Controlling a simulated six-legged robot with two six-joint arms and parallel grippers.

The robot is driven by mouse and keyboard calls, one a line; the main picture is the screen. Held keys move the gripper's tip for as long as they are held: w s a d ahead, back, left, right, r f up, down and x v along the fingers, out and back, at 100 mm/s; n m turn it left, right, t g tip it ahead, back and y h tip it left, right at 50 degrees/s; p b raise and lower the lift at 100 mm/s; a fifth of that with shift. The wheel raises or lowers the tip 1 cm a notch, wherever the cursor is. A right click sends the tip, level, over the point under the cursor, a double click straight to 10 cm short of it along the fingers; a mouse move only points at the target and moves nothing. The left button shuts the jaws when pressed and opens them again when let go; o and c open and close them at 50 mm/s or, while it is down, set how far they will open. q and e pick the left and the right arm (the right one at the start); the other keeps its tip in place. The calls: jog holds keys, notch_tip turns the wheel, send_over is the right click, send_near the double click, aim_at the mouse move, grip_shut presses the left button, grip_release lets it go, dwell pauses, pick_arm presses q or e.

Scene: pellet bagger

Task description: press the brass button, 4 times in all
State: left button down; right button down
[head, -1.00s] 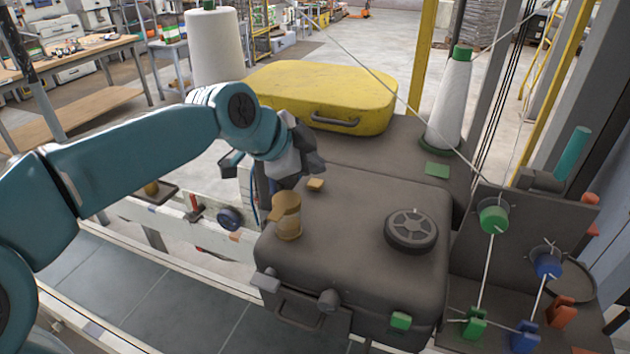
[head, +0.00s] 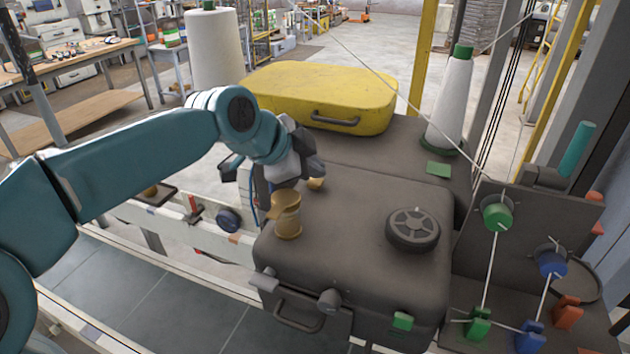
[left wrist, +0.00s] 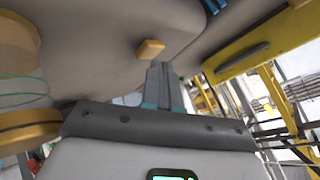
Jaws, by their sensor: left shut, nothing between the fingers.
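A small brass-coloured block, which looks like the brass button (head: 316,184), sits on top of the dark grey machine housing (head: 350,205). My left gripper (head: 308,170) is just behind and above it in the head view, hiding part of it. In the left wrist view, the brass button (left wrist: 150,48) shows just past the tips of my shut, empty left gripper (left wrist: 159,68). I cannot tell whether the tips touch it. My right gripper is not in view.
A larger brass-coloured cylinder (head: 286,215) stands close to the button, left and nearer. A dark handwheel (head: 412,229) lies to the right. A yellow case (head: 320,95) stands behind. White thread crosses to coloured guides at right.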

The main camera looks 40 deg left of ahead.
aim_at(312, 184)
pick_arm(q)
jog(key=shift+f+b, duration=0.4)
dwell(0.3)
jog(key=shift+r, duration=0.1)
jog(key=shift+r+p, duration=0.7)
jog(key=shift+r, duration=0.2)
notch_tip(312, 184, up, 6)
jog(key=p, duration=0.4)
dwell(2.3)
